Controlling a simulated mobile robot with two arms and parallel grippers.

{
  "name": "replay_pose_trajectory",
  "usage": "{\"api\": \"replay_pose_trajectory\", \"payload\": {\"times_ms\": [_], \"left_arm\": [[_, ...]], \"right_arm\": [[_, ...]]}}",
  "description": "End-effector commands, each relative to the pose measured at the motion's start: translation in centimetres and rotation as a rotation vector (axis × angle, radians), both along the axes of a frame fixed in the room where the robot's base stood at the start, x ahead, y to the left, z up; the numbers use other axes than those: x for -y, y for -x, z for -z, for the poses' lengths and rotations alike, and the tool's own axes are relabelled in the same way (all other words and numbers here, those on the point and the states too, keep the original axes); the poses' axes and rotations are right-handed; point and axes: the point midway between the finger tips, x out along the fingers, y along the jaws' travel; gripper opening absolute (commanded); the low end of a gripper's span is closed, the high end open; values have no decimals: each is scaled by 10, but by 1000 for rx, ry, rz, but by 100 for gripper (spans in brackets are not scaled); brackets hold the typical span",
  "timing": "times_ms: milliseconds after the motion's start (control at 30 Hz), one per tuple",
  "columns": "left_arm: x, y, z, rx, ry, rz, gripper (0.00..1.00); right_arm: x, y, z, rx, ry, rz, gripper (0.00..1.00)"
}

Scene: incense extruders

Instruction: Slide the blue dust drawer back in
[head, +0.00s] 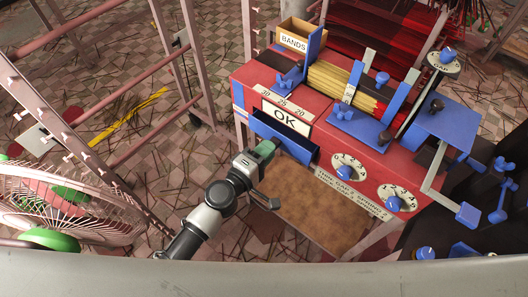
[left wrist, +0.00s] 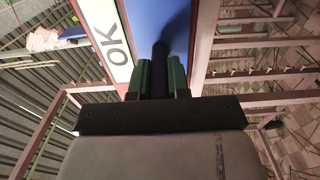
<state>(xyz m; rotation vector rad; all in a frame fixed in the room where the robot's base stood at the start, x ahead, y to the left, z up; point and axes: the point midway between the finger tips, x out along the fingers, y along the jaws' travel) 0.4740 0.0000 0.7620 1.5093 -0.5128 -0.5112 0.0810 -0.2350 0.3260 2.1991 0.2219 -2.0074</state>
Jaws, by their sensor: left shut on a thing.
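The blue dust drawer (head: 294,149) sticks out of the front of the red machine (head: 240,80), just below the white OK label (head: 286,114). My left gripper (head: 265,150) is at the left part of the drawer's front. In the left wrist view, its green fingers (left wrist: 160,80) are shut on a dark handle (left wrist: 160,58) that stands out from the blue drawer face (left wrist: 150,20). The fingers and wrist hide part of the handle. My right gripper is not in view.
Two white dials with blue knobs (head: 394,203) are on the machine front, right of the drawer. A brown board (head: 320,215) lies below. A pink fan (head: 60,200) and rack posts stand at the left. Sticks litter the tiled floor.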

Motion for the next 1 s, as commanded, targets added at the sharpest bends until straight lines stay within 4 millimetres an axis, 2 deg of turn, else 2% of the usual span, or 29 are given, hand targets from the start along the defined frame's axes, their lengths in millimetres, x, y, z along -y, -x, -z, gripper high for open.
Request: {"api": "replay_pose_trajectory", "payload": {"times_ms": [833,867,1000], "left_arm": [[16,-21,-1,2,2,0,0],[16,-20,-1,2,2,0,22],[16,-20,-1,2,1,0,43]], "right_arm": [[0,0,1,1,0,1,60],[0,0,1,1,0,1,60],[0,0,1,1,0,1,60]]}}
